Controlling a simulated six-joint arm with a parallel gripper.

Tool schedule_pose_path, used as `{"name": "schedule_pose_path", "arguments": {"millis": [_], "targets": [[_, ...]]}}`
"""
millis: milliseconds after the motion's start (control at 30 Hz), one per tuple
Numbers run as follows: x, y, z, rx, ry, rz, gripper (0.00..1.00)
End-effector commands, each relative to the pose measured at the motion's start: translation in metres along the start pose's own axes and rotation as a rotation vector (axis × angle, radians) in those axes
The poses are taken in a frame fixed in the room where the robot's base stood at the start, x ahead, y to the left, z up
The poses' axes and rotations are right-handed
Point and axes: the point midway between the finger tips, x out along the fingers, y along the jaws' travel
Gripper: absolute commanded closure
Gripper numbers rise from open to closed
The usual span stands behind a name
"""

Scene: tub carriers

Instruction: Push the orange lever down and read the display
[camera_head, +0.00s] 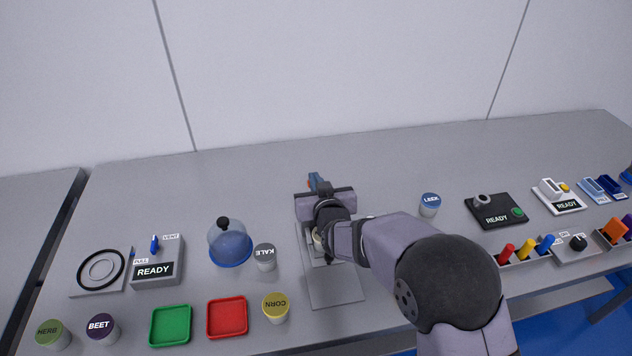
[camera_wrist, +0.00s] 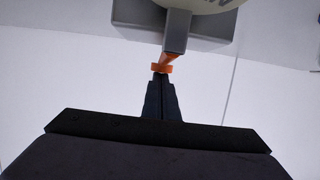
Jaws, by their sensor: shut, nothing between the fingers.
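The orange lever (camera_wrist: 162,68) shows in the wrist view as a short orange stem with a wider end, beside a grey post on a grey housing (camera_wrist: 140,14). My gripper (camera_wrist: 160,80) is shut and empty. Its dark fingertips are right at the lever's end; I cannot tell whether they touch. A bit of orange (camera_head: 310,181) shows in the head view near my gripper. A grey device with a flat base plate (camera_head: 335,290) lies under my arm, which hides much of it. I see no readable display on it.
A blue dome (camera_head: 230,248), the KALE tub (camera_head: 265,260) and the CORN tub (camera_head: 276,310) stand left of the device, with red (camera_head: 227,318) and green (camera_head: 170,325) trays in front. The LEEK tub (camera_head: 429,207) stands to the right. The table behind is clear.

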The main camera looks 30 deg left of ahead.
Motion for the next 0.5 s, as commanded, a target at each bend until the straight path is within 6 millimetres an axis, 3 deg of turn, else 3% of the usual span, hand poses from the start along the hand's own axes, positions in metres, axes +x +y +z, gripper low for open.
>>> {"name": "schedule_pose_path", "arguments": {"millis": [100,500], "targets": [[0.0052,0.0001,0.0089,0.002,-0.037,0.0,1.0],[0.0053,0.0002,0.0083,0.0,-0.039,-0.001,1.0]]}}
